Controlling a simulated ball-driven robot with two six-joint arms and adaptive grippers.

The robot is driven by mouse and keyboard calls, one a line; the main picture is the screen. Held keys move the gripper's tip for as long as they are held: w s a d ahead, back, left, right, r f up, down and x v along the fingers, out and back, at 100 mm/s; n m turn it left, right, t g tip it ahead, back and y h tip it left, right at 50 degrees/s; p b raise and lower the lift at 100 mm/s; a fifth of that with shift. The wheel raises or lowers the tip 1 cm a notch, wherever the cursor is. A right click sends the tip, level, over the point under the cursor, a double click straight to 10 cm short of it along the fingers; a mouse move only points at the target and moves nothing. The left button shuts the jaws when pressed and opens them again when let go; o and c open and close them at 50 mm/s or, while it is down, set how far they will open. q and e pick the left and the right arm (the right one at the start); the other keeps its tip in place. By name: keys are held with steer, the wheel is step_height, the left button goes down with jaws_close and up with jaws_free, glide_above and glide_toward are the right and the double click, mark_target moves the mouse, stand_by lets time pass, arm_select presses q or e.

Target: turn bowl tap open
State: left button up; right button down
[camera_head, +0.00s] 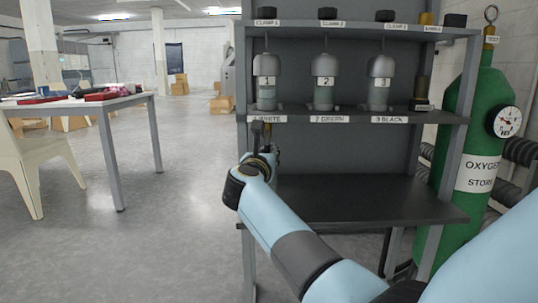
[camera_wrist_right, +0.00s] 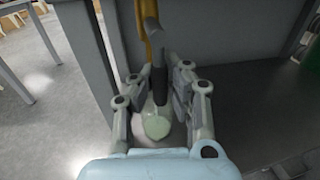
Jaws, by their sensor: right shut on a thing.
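My right arm reaches to the left front post of the grey shelf rack. Its gripper (camera_head: 264,140) is small and partly hidden by my own wrist in the head view. In the right wrist view the fingers of this gripper (camera_wrist_right: 161,82) are on both sides of a dark upright lever-like piece (camera_wrist_right: 153,50) and shut on it. This is likely the tap, but its open or closed position cannot be told. A pale green rounded thing (camera_wrist_right: 157,126) shows below it between the fingers. My left gripper is not in view.
The rack (camera_head: 350,194) carries bottles marked 1 (camera_head: 266,84), 2 (camera_head: 323,84) and 3 (camera_head: 379,84) on its upper shelf; the lower shelf looks bare. A green oxygen cylinder (camera_head: 474,130) stands right. A table (camera_head: 128,101) and chair (camera_head: 30,165) stand left, with open floor between.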

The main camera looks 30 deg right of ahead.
steer(key=shift+a+f, duration=0.15)
steer(key=shift+f, duration=0.3)
steer(key=c, duration=1.4)
jaws_free()
steer(key=shift+a+r, duration=0.1)
steer(key=shift+r, duration=0.1)
steer(key=shift+o, duration=0.8)
steer(key=shift+r, duration=0.15)
steer(key=shift+s, duration=0.1)
steer(key=v, duration=0.7)
steer(key=shift+s, duration=0.15)
